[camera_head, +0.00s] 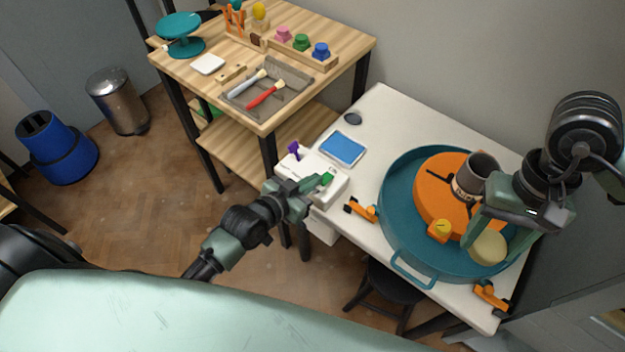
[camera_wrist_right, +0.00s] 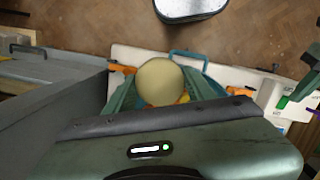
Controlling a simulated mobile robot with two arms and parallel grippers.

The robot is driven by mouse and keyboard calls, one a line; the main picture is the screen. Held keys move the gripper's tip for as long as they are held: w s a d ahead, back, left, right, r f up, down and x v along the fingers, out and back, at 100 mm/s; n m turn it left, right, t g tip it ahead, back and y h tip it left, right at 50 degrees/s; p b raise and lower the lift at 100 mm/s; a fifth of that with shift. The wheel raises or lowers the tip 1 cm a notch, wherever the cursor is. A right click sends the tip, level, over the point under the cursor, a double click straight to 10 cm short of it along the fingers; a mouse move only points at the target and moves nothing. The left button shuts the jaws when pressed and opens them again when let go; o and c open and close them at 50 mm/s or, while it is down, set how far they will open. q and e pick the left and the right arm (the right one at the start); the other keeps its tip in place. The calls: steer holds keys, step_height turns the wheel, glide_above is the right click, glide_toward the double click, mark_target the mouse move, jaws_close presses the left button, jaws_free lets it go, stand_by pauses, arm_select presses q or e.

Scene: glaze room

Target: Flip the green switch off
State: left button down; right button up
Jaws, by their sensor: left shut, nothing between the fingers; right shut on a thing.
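A white switch box (camera_head: 326,196) sits at the left edge of the white table. Its green switch (camera_head: 327,179) is close beside the fingertips of my left gripper (camera_head: 312,186); I cannot tell whether they touch. A purple switch (camera_head: 294,149) stands up at the box's far end. My left gripper is shut and empty. The green switch also shows at the right of the right wrist view (camera_wrist_right: 283,103). My right gripper (camera_head: 492,240) is shut on a cream round thing (camera_head: 489,248), over the teal basin; this thing shows between the fingers in the right wrist view (camera_wrist_right: 160,82).
The teal basin (camera_head: 391,225) holds an orange wheel (camera_head: 433,190) and a grey-brown cup (camera_head: 476,172). Orange clamps (camera_head: 362,210) flank it. A blue pad (camera_head: 342,148) lies behind the switch box. A wooden table (camera_head: 200,85) with tools stands at the back left.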

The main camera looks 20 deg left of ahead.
arm_select(q)
steer(key=shift+s+a+f, duration=0.1)
steer(key=shift+s+f, duration=0.1)
steer(key=shift+f, duration=0.35)
steer(key=shift+r, duration=0.2)
arm_select(e)
steer(key=shift+r, duration=0.15)
arm_select(q)
steer(key=shift+r+p, duration=0.7)
steer(key=shift+p, duration=0.3)
arm_select(e)
steer(key=shift+r, duration=0.85)
arm_select(q)
steer(key=shift+w, duration=0.1)
